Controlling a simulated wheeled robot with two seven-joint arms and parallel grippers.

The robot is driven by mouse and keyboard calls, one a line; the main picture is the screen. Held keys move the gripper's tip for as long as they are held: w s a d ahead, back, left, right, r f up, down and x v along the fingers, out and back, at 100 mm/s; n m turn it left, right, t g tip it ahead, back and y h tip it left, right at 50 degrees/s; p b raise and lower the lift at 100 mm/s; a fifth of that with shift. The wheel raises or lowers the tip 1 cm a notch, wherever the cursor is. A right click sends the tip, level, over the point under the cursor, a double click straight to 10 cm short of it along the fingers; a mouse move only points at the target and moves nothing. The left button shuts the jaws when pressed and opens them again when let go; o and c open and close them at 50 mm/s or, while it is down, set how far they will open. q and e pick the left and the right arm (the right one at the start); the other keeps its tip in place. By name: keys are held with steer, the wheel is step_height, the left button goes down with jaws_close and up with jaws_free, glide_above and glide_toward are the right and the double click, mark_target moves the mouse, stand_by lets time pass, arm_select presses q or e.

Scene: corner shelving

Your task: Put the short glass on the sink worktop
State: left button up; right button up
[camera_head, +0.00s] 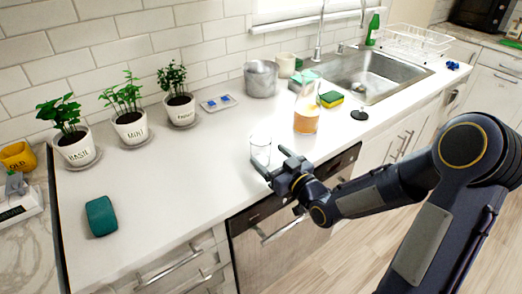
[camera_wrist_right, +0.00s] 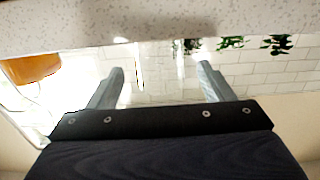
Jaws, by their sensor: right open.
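A short clear glass (camera_head: 261,148) stands upright on the white sink worktop (camera_head: 200,165), near its front edge. My right gripper (camera_head: 271,160) is open at the front edge, with its fingertips close to the glass's base. I cannot tell whether the glass is between the fingers or just beyond them. In the right wrist view the open fingers (camera_wrist_right: 160,82) show, with only faint clear outlines between them. My left gripper is not in view.
The sink (camera_head: 370,75) is farther right. Potted herbs (camera_head: 131,125) line the wall. A teal object (camera_head: 101,216) lies at left. The worktop's middle is clear.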

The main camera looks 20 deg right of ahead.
steer(key=s+d+m+g+h, duration=0.4)
steer(key=s+d+g+h, duration=0.15)
steer(key=s, duration=0.85)
steer(key=s+a+g+y, duration=0.1)
steer(key=s+a+g, duration=0.1)
steer(key=s, duration=0.5)
steer(key=s+a+m+g+y, duration=0.1)
steer(key=s+g, duration=0.3)
steer(key=s, duration=0.4)
steer(key=shift+s+a+f+m+y, duration=0.25)
steer(key=shift+a+f+m+y, duration=0.1)
steer(key=shift+a+y, duration=0.2)
